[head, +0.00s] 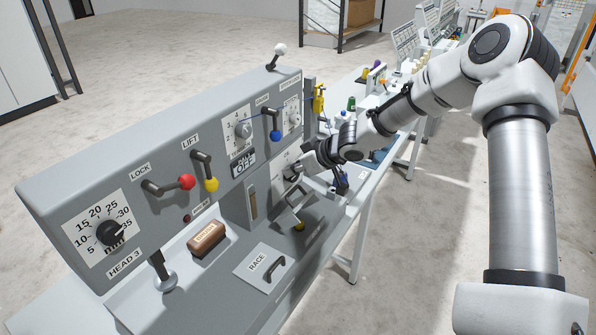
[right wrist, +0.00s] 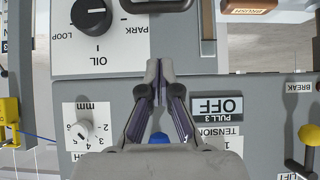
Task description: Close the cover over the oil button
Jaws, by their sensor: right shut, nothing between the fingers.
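A small framed cover (head: 295,206) shows in the head view, standing tilted up on the lower right of the grey machine. A round yellow button (head: 300,225) shows just below it, uncovered. I cannot read a label on the button. My right gripper (head: 296,172) is close to the panel face, above the cover and apart from it. In the right wrist view the right gripper (right wrist: 160,82) is shut and empty, with its fingertips at the panel between the OIL label (right wrist: 105,60) and the OFF label (right wrist: 216,107). My left gripper is out of view.
A red-knobbed lever (head: 186,182), a yellow-knobbed lever (head: 211,184) and a blue-knobbed lever (head: 275,134) stick out of the panel. A brush (head: 207,238) and a handled RACE plate (head: 264,265) lie left of the cover. A dark knob (right wrist: 91,16) is beside the right gripper.

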